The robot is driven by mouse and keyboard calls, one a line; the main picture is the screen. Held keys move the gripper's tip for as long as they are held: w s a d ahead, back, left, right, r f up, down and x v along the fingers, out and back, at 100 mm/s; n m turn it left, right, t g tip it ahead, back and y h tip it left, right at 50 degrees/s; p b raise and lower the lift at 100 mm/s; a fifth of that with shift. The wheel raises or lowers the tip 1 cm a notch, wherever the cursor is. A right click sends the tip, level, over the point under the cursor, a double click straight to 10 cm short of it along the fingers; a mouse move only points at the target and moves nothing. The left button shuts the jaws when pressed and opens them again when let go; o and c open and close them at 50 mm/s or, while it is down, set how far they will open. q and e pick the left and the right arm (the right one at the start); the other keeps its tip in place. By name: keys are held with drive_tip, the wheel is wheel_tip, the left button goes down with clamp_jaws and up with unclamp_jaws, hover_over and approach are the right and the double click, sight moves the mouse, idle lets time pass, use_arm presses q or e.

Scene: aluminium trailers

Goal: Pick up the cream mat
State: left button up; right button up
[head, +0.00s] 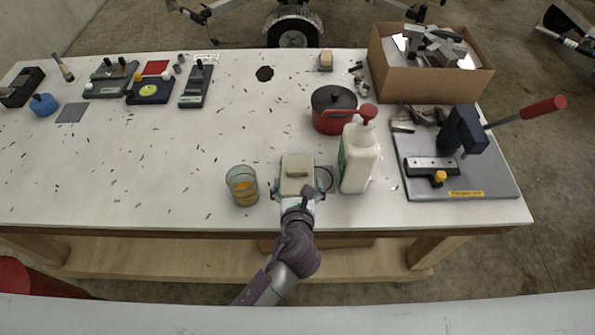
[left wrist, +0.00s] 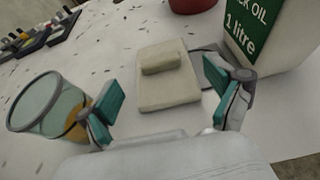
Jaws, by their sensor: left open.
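The cream mat (head: 290,161) lies flat near the front edge of the white table. It also shows in the left wrist view (left wrist: 165,97), with a smaller cream block (left wrist: 161,57) resting on top. My left gripper (head: 297,194) is at the mat's near side. In the left wrist view, its teal fingers (left wrist: 163,103) are spread wide, with the mat's near part between and beyond them and nothing held. I cannot tell whether the fingers touch the table. My right gripper is not in view.
A glass with orange contents (head: 242,186) stands close left of the mat, and a white oil bottle (head: 358,160) stands close right. A red pot (head: 334,112) is behind. The table's left middle has free room.

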sight(297, 169)
use_arm(q)
drive_tip(key=shift+w+f, duration=0.25)
drive_tip(key=shift+w, duration=0.45)
drive_tip(key=shift+w+d+f, duration=0.1)
drive_tip(key=shift+w+f, duration=0.15)
drive_tip(key=shift+w, duration=0.25)
drive_tip(key=shift+w+f, duration=0.1)
drive_tip(key=shift+w, duration=0.3)
drive_tip(key=x, duration=0.4)
drive_tip(key=shift+f, duration=0.2)
drive_tip(key=shift+s+a, duration=0.1)
drive_tip(key=shift+a, duration=0.15)
drive_tip(key=c, duration=1.2)
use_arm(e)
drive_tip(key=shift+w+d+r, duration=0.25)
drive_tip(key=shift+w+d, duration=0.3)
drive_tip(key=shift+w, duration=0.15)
use_arm(q)
drive_tip(key=shift+r, duration=0.1)
drive_tip(key=shift+c, duration=0.2)
